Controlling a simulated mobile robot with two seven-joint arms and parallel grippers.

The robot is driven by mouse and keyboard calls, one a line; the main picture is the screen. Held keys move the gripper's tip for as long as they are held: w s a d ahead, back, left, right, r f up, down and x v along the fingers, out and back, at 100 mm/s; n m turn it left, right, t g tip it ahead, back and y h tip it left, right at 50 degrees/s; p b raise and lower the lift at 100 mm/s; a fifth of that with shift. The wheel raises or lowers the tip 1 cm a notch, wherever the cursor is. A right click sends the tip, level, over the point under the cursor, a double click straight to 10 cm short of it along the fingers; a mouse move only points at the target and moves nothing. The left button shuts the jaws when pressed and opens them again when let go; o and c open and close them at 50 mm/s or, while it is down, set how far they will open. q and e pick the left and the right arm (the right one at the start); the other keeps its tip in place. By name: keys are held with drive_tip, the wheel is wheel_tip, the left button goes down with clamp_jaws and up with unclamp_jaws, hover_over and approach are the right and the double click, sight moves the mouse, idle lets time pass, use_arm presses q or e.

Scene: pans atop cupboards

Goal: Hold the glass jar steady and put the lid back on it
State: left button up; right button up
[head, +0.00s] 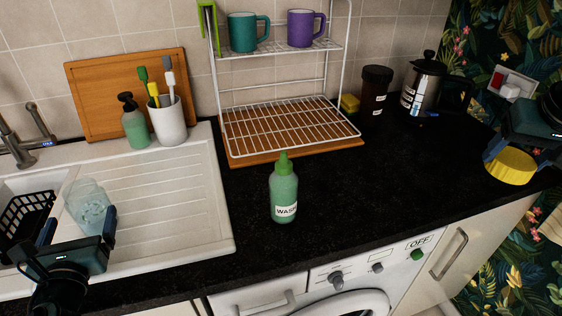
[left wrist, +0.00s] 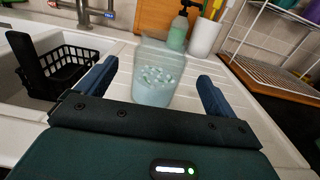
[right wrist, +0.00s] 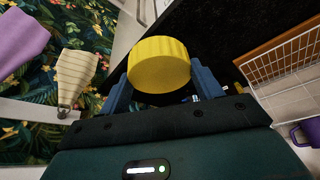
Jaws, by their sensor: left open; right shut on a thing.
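The glass jar (head: 88,205) stands on the white sink drainer at the left, without a lid, with pale blue-green contents. It also shows in the left wrist view (left wrist: 156,80), between and just beyond the fingers. My left gripper (head: 78,231) is open, its fingers apart on either side of the jar's near side; I cannot tell whether they touch it. The yellow lid (head: 512,166) is held in my right gripper (head: 516,160) at the far right, above the counter's end. In the right wrist view the lid (right wrist: 159,65) sits between the blue fingers.
A green-capped bottle (head: 284,190) stands mid-counter, between the two grippers. A wire rack (head: 290,125) with mugs stands behind it. A black basket (head: 25,218) sits in the sink left of the jar. A soap dispenser (head: 135,125) and white cup (head: 170,122) stand behind the drainer.

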use_arm(q)
drive_tip(key=shift+w+a, duration=0.2)
drive_tip(key=shift+w, duration=0.3)
drive_tip(key=shift+f+p+x, duration=0.15)
drive_tip(key=shift+x, duration=1.15)
drive_tip(key=shift+f+p+x, duration=0.15)
drive_tip(key=shift+x, duration=1.2)
drive_tip(key=shift+r, duration=0.1)
drive_tip(key=c, duration=1.3)
